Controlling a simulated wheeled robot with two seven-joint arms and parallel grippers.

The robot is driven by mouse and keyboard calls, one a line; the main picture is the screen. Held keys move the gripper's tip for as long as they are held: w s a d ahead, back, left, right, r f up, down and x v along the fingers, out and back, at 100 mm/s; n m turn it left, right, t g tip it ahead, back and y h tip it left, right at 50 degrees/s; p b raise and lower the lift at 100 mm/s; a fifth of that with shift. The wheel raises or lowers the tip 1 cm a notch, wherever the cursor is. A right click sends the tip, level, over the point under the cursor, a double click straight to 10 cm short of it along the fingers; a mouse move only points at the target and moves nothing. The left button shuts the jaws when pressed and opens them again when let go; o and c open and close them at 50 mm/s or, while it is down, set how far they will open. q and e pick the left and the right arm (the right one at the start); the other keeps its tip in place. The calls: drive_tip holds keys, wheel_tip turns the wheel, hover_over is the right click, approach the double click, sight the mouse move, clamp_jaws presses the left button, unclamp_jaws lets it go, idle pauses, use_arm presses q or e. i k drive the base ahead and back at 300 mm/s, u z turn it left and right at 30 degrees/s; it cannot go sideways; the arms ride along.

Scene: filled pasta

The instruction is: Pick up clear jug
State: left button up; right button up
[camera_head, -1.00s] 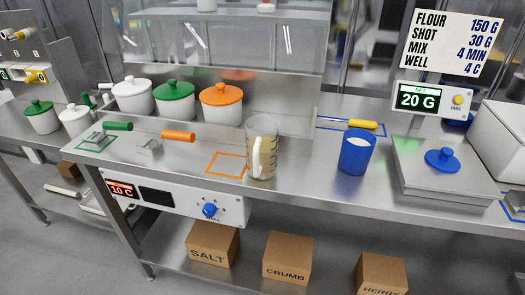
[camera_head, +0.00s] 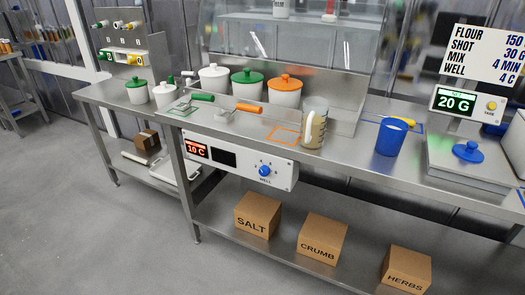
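The clear jug (camera_head: 314,125) stands upright on the steel counter, right of an orange square outline (camera_head: 284,136). It has dark measuring marks and a pale handle toward the front, and it seems to hold something tan. Neither of my grippers is in view, and nothing touches the jug.
A blue cup (camera_head: 390,137) stands right of the jug. Lidded white pots (camera_head: 285,95) stand behind left. Green-handled (camera_head: 203,97) and orange-handled (camera_head: 248,108) tools lie at the left front. A scale (camera_head: 465,160) is at right. Boxes (camera_head: 322,238) sit on the lower shelf. Floor at left is clear.

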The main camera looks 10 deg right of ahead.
sight(315, 112)
drive_tip(key=u, duration=0.8)
drive_tip(key=k, duration=0.2)
drive_tip(key=z, duration=1.75)
drive_tip(key=i, duration=0.8)
drive_tip(key=z, duration=0.1)
